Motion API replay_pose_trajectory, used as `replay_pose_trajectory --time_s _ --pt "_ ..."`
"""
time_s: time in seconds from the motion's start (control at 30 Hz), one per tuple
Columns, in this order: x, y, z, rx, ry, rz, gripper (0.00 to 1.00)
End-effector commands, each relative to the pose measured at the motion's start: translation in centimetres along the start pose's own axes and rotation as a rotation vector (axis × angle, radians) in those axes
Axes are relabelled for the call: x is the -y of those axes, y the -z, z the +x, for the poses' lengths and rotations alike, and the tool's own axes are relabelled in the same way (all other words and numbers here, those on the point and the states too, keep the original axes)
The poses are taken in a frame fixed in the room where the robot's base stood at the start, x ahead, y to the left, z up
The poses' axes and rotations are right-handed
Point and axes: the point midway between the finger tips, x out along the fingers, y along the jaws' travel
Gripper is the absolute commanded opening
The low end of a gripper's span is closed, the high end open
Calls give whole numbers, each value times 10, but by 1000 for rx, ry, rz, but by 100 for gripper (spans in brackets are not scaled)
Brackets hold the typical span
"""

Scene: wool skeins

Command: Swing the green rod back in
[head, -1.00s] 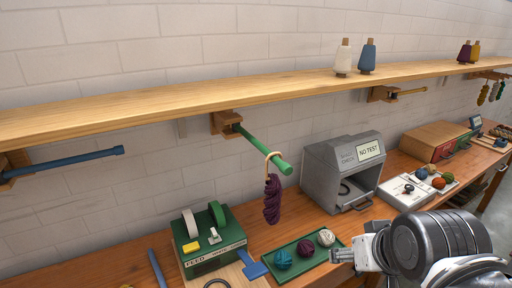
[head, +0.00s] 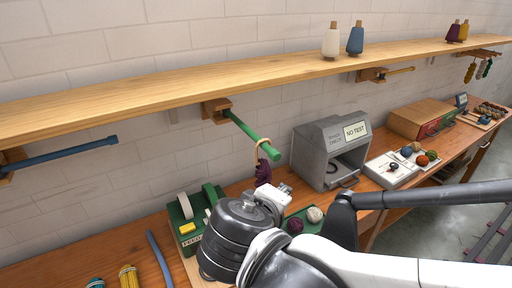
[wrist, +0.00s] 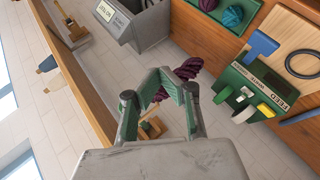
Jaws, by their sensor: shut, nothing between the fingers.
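The green rod (head: 252,134) sticks out from a wooden bracket (head: 216,110) under the shelf, away from the wall. A purple skein (head: 263,172) hangs from it by a pale loop near its free end. My gripper (head: 284,189) is just below and right of the rod's end, close to the skein; whether they touch I cannot tell. In the wrist view my gripper (wrist: 160,72) has its fingertips together and empty, with the purple skein (wrist: 186,70) showing behind them. The green rod is mostly hidden there behind the fingers.
The wooden shelf (head: 140,90) runs above, with a blue rod (head: 60,157) out on the left. A grey test box (head: 312,150) stands right of the green rod.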

Motion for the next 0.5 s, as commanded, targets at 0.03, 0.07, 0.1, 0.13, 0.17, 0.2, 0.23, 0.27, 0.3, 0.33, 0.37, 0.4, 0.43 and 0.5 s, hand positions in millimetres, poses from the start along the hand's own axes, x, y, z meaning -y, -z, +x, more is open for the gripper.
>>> replay_pose_trajectory --time_s 0.03,0.07,0.1,0.13,0.17,0.2,0.23,0.27,0.3,0.33,0.37,0.4,0.43,0.5 --pt "-2 15 -12 -27 -41 -35 0" --pt "-2 22 -17 -42 -70 -53 0" --pt "-4 31 -26 -60 -110 -75 0" --pt "-5 38 -32 -76 -139 -90 0" --pt "-6 45 -40 -90 -167 -104 0" --pt "-6 53 -49 -110 -203 -119 0" --pt "-7 59 -56 -125 -229 -130 0" --pt "-7 64 -62 -137 -253 -138 0" --pt "-8 69 -70 -154 -283 -148 0" --pt "-8 74 -76 -166 -303 -153 0" --pt "-8 77 -81 -176 -321 -158 0" --pt "-8 80 -87 -187 -341 -162 0" --pt "-8 83 -91 -195 -354 -164 0" --pt "-8 86 -97 -206 -375 -168 0"
